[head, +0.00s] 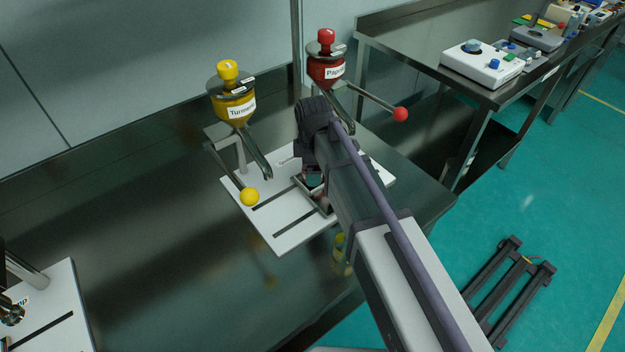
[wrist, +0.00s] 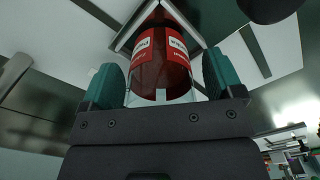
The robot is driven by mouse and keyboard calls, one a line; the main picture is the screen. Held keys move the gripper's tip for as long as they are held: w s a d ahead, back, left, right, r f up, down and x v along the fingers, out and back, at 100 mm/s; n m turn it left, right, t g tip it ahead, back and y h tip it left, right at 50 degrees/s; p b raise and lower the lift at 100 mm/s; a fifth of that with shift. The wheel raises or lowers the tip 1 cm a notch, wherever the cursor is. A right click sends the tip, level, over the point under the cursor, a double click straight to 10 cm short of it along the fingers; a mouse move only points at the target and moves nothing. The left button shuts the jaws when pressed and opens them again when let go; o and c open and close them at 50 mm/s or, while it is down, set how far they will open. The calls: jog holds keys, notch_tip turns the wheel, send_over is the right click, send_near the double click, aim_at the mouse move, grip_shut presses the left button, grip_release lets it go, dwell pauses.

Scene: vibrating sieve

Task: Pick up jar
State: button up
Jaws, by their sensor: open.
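The jar (wrist: 161,75) shows in the wrist view as a clear container with dark red contents and red-and-white labels. It stands between the two teal fingers of my gripper (wrist: 160,84). The fingers are open, one on each side of the jar, and contact cannot be made out. In the head view my gripper (head: 313,181) is low over the white board under the paprika dispenser, and my arm hides most of it and the jar.
A yellow turmeric dispenser (head: 235,103) and a red paprika dispenser (head: 326,68), with ball-ended levers, stand over the white board (head: 282,232). A yellow item (head: 340,250) is partly hidden by my arm. The metal table (head: 170,260) is clear left of the board.

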jog(key=shift+r, duration=0.1)
jog(key=c, duration=1.1)
